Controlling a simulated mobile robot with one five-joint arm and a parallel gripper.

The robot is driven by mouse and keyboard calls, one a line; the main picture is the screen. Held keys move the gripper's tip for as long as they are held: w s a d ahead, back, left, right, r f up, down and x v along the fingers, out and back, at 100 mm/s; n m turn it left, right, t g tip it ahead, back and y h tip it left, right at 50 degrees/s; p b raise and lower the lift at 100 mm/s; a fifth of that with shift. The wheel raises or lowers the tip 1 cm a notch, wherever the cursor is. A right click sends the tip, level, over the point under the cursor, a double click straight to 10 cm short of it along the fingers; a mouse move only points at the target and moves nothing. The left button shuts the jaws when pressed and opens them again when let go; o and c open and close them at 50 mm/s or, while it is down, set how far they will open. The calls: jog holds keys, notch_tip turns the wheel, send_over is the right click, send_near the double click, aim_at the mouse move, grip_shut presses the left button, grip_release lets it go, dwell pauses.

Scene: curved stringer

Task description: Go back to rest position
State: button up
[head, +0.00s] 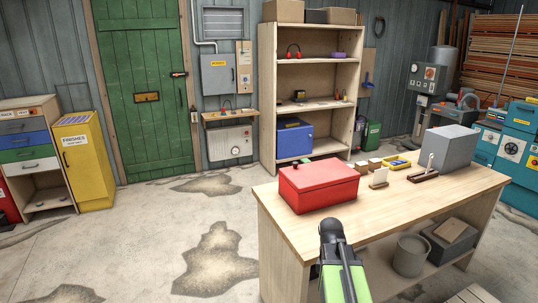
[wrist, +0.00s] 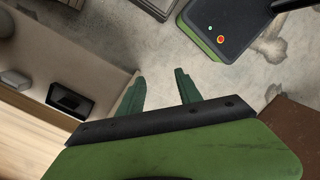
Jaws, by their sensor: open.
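My gripper (wrist: 160,88) shows in the wrist view with its two green fingers spread apart and nothing between them. Below the fingers is pale, stained concrete floor. In the head view part of my arm rises at the bottom centre, in front of the workbench (head: 420,201); the fingers themselves cannot be made out there. A red box (head: 318,187) sits on the bench top, beyond my arm.
The bench also bears a grey box (head: 449,148) and a yellow tray (head: 397,162). A shelf unit (head: 310,75), green door (head: 140,85) and yellow cabinet (head: 83,165) stand along the back. The floor (head: 150,240) at left is clear. Wooden furniture lies close left of the fingers in the wrist view.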

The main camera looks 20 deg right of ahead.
jog(key=w+a+m+t, duration=0.1)
jog(key=w+a+m, duration=0.2)
jog(key=a+m, duration=0.7)
jog(key=a, duration=1.1)
jog(key=shift+m+t+y, duration=0.3)
jog(key=shift+t, duration=0.1)
jog(key=shift+f, duration=0.1)
